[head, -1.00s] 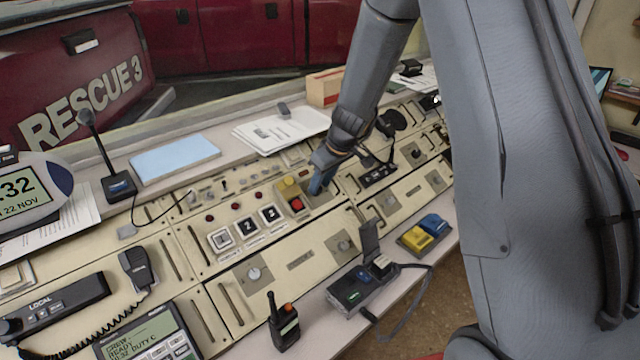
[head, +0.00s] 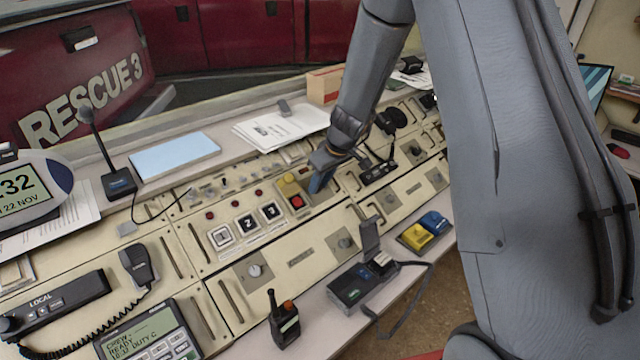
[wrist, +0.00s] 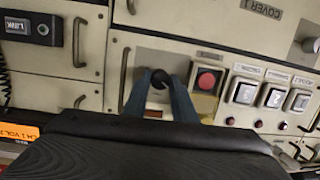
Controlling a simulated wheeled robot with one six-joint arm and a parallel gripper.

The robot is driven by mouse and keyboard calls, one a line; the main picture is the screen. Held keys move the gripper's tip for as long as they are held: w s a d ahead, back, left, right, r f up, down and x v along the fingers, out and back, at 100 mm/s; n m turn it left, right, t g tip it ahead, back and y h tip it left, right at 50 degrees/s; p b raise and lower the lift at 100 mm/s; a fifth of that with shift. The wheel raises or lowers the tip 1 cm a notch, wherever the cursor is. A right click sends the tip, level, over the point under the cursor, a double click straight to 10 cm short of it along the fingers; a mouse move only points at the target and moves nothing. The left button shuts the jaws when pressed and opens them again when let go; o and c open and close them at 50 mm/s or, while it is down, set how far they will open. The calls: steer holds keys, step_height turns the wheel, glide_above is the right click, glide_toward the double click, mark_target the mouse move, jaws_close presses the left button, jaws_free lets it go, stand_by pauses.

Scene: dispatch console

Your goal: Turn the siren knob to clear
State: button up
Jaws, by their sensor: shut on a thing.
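My gripper (head: 318,183) points down at the console, just right of the red button. In the wrist view, its two blue fingers (wrist: 160,92) are shut on a dark round knob (wrist: 160,77), one finger on each side. The knob stands on a grey plate, with a small orange-red window below it. In the head view the gripper hides the knob. The knob's pointer and any position labels cannot be made out.
The red button (wrist: 207,80) sits close beside the fingers, under a raised yellow cover (head: 289,182) in the head view. Several numbered square buttons (head: 246,224) lie beyond it.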

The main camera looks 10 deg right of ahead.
steer(key=m+b, duration=0.2)
steer(key=m+y+b, duration=0.1)
steer(key=m+b, duration=0.2)
steer(key=shift+d+f+b, duration=0.15)
steer(key=shift+b, duration=0.15)
steer(key=m+y+b, duration=0.1)
steer(key=m+b, duration=0.3)
steer(key=m, duration=0.2)
steer(key=shift+d+b, duration=0.1)
steer(key=shift+b, duration=0.3)
steer(key=m+b, duration=0.1)
steer(key=m, duration=0.2)
steer(key=m+t+b, duration=0.1)
steer(key=m+b, duration=0.1)
steer(key=m, duration=0.1)
steer(key=shift+s+m+y+b, duration=0.15)
steer(key=shift+m+y+b, duration=0.15)
steer(key=m+t+b, duration=0.1)
steer(key=m+b, duration=0.1)
steer(key=m, duration=0.3)
steer(key=shift+s, duration=0.1)
steer(key=shift+m, duration=0.3)
steer(key=o, duration=0.8)
steer(key=shift+c, duration=0.2)
